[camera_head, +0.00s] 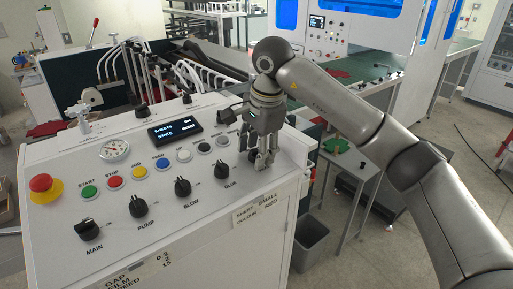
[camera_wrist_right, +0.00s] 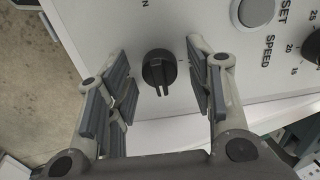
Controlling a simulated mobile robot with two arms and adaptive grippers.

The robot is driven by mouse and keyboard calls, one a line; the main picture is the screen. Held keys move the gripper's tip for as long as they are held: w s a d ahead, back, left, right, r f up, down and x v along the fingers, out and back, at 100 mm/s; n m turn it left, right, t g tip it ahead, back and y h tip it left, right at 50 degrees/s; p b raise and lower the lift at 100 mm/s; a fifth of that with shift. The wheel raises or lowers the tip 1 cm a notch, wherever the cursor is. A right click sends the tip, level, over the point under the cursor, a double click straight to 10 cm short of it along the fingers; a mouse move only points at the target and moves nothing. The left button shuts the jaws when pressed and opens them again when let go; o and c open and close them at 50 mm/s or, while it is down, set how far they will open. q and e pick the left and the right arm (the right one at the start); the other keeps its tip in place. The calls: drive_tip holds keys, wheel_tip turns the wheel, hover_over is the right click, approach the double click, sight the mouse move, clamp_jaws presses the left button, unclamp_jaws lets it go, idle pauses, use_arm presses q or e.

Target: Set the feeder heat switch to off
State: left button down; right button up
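My right gripper (camera_head: 263,163) points down at the right end of the sloped white control panel (camera_head: 75,152). In the wrist view my right gripper (camera_wrist_right: 155,85) is open, with a black rotary switch (camera_wrist_right: 159,70) in the gap between its fingers. Neither finger appears to touch the switch. The switch's ridged handle points toward the bottom of the wrist picture. No label for it is readable, so I cannot tell by name whether it is the feeder heat switch. In the head view the gripper hides that spot. My left gripper is not in view.
The panel has a MAIN switch (camera_head: 88,229), PUMP switch (camera_head: 138,206), BLOW switch (camera_head: 182,187), glue switch (camera_head: 224,169), red emergency button (camera_head: 43,187) and small display (camera_head: 175,131). A grey button (camera_wrist_right: 257,12) and speed dial (camera_wrist_right: 313,47) sit near the gripper. A grey bin (camera_head: 310,243) stands right.

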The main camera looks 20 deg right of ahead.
drive_tip(key=c, duration=0.7)
drive_tip(key=shift+c, duration=0.8)
drive_tip(key=n+b, duration=0.1)
drive_tip(key=n, duration=0.2)
drive_tip(key=shift+n, duration=0.3)
drive_tip(key=n+b, duration=0.1)
drive_tip(key=n, duration=0.3)
drive_tip(key=shift+n, duration=0.3)
drive_tip(key=n, duration=0.5)
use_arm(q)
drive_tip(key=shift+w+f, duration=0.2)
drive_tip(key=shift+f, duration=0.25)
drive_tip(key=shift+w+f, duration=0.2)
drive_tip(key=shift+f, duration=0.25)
use_arm(e)
drive_tip(key=shift+n, duration=2.4)
